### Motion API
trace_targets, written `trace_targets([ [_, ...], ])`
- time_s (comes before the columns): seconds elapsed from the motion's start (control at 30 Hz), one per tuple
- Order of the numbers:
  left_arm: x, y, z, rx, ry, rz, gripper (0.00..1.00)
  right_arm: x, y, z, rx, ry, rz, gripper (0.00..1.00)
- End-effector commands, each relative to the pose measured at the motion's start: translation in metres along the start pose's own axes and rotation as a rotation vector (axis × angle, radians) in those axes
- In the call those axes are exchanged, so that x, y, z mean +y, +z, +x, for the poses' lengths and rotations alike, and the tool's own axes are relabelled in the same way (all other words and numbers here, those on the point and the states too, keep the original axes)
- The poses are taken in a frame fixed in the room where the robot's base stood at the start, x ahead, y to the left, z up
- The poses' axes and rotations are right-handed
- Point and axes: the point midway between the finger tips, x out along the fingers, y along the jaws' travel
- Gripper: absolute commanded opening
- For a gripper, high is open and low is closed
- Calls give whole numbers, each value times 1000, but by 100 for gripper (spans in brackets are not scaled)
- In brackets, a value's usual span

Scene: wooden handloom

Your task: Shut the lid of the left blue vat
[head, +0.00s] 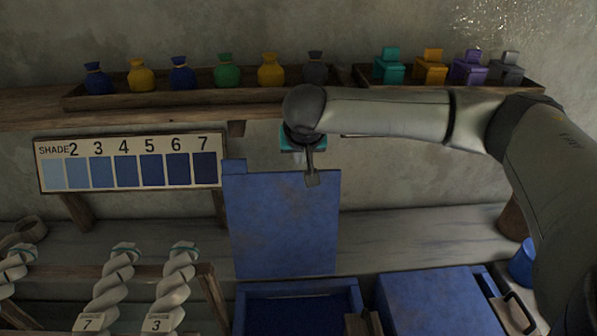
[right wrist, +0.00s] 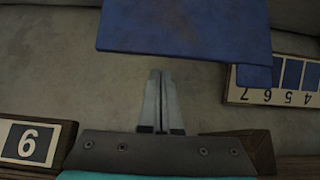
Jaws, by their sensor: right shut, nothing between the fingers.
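The left blue vat (head: 241,310) stands at the bottom middle of the head view, its dark inside showing. Its blue lid (head: 282,228) stands upright, open, at the vat's back; part of it also shows at the top of the right wrist view (right wrist: 185,25). My right gripper (head: 312,181) is shut and empty, pointing down at the lid's top edge. In the right wrist view its fingers (right wrist: 160,75) are together, with a small gap in the picture between their tips and the lid's edge. Whether they touch the lid I cannot tell. My left gripper is out of view.
A second blue vat (head: 435,300) at right has its lid down. A shade board (head: 130,162) is left of the open lid. Above is a shelf tray (head: 170,99) with several small bags. White twisted skeins (head: 118,280) hang on a wooden rack at left.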

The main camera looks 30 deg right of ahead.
Motion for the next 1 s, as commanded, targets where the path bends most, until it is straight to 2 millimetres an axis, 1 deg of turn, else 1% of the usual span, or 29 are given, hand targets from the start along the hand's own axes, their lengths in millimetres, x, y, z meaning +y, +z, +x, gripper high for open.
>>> trace_targets([
  [0.03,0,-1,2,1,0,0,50,0,0,10,0,2,1,0],
  [0.2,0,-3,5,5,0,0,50,0,0,41,0,1,1,0],
  [0.4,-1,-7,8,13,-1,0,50,-1,0,73,0,1,0,0],
  [0.5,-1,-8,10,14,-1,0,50,-1,0,86,1,1,-1,0],
  [0.7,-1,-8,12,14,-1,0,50,-1,0,103,-1,0,0,0],
  [1.0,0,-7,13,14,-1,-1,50,0,0,108,1,-1,0,0],
])
